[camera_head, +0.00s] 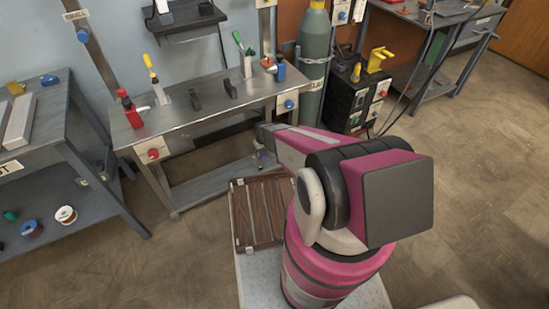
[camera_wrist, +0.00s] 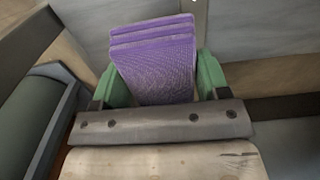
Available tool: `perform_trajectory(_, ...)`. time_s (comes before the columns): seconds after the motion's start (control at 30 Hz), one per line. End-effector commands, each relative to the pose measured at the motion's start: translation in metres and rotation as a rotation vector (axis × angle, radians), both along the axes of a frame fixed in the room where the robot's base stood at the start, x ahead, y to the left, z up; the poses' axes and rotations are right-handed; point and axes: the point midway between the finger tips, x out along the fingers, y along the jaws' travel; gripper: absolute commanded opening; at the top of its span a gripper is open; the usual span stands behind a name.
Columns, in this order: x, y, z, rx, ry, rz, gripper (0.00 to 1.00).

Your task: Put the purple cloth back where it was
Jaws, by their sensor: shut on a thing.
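The purple cloth (camera_wrist: 154,65) is a folded, layered piece and fills the space between the green fingers of my gripper (camera_wrist: 154,85) in the wrist view. My gripper is shut on it, with one finger at each side of the cloth. In the head view my arm reaches away toward the front of the metal workbench (camera_head: 205,108). The gripper end there is small and mostly hidden by the arm, with a tiny purple spot below it. The place where the cloth was cannot be told from these frames.
The bench carries a red clamp (camera_head: 129,110), a yellow-handled tool (camera_head: 152,72) and a green-handled tool (camera_head: 242,50). A grey gas cylinder (camera_head: 314,55) stands right of it. A shelf unit (camera_head: 60,140) stands at the left. Open floor (camera_head: 470,170) lies at the right.

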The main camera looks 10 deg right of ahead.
Motion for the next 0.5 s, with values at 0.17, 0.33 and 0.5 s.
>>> perform_trajectory(0.17,0.009,-0.034,-0.023,0.0,-0.001,-0.003,0.46)
perform_trajectory(0.33,0.012,-0.054,-0.034,0.0,0.0,-0.001,0.46)
perform_trajectory(0.5,0.013,-0.06,-0.04,0.0,0.0,0.0,0.46)
